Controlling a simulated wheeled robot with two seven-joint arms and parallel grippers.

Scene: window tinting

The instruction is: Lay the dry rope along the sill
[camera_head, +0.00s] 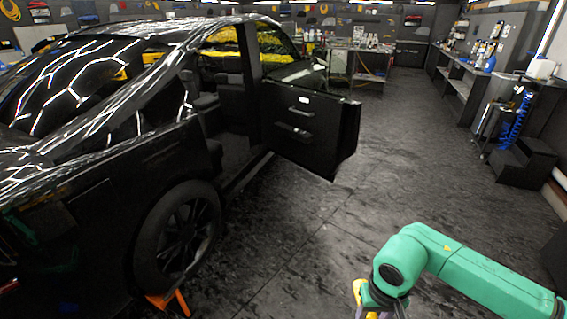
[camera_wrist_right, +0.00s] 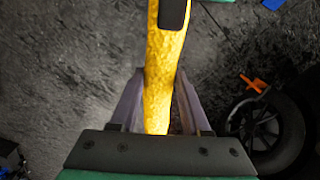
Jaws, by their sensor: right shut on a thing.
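In the right wrist view a thick, rough yellow length that looks like the rope (camera_wrist_right: 160,55) runs between the fingers of my right gripper (camera_wrist_right: 158,90), which is shut on it. A dark piece covers part of the rope near the top of that view. In the head view a bit of the yellow (camera_head: 359,290) shows below my green right arm, at the bottom edge, with most of it hidden. The black car (camera_head: 95,185) stands at left with its door (camera_head: 310,125) open. Its sill (camera_head: 248,174) runs under the door opening. My left gripper is out of view.
Bright yellow material (camera_head: 225,34) shows at the car's front glass. The dark floor (camera_head: 300,235) between the car and my right arm is clear. An orange stand (camera_head: 170,302) is by the wheel (camera_head: 178,235). Workbenches line the back and right.

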